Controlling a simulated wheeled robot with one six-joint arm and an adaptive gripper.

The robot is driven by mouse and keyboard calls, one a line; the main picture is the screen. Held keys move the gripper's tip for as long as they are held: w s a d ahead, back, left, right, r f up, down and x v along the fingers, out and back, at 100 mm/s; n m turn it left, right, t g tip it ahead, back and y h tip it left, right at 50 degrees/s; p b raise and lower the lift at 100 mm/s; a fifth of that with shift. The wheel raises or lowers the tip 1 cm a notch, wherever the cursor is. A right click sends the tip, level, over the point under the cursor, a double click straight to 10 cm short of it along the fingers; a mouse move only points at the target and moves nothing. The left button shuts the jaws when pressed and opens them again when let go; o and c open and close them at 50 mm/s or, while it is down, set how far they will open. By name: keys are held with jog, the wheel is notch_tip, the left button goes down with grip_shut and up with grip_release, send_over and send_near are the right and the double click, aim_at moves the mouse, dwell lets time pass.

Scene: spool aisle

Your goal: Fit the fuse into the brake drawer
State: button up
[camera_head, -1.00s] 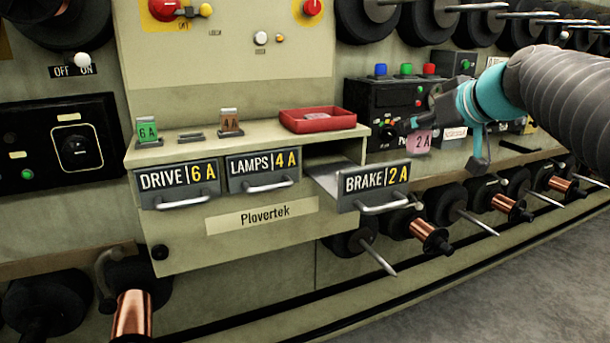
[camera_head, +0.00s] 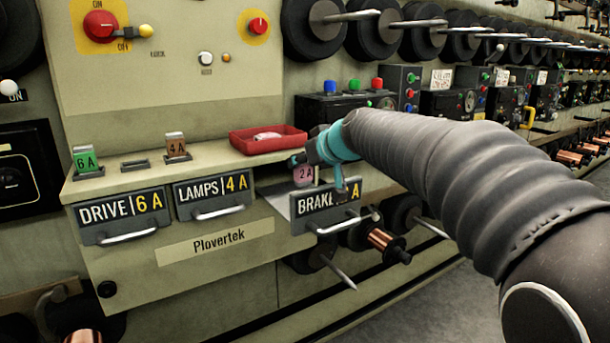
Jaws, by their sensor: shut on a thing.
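The pink 2 A fuse (camera_head: 303,176) is in my gripper (camera_head: 316,178), which is shut on it. It is above or just at the open brake drawer (camera_head: 306,213); I cannot tell whether it touches the drawer. The drawer is pulled out, its front label partly covered by a teal finger.
The drive drawer (camera_head: 108,218) and lamps drawer (camera_head: 203,196) are shut. Spindles and a copper spool (camera_head: 381,240) jut out below right.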

aim_at(307, 175)
jog(key=shift+f, duration=2.05)
jog(key=shift+f+b, duration=0.15)
jog(key=shift+b, duration=0.35)
jog(key=o, duration=1.2)
jog(key=shift+d+r+p, duration=0.1)
jog(key=shift+r+p, duration=0.2)
jog(key=b+v, duration=0.1)
jog(key=v, duration=1)
jog(key=shift+s+d+r, duration=0.1)
jog(key=shift+s+d, duration=0.1)
jog(key=shift+s, duration=0.15)
jog(key=s+d+f+m+g+h, duration=0.1)
jog(key=s+d+f+m+h, duration=0.1)
jog(key=s+d+f, duration=0.2)
jog(key=s+d+f+m+g+h, duration=0.2)
jog(key=s+d+f, duration=0.3)
jog(key=s+f, duration=0.6)
jog(key=s+d+f+m+g+h, duration=0.1)
jog(key=s+d+f, duration=0.3)
jog(key=s+f, duration=0.4)
jog(key=shift+s+d+m+g+h, duration=0.15)
jog(key=shift+s+m+h, duration=0.3)
jog(key=shift+s, duration=1.05)
jog(key=shift+s+d+m+g+h, duration=0.15)
jog(key=shift+s+m+h, duration=0.3)
jog(key=shift+s, duration=1.05)
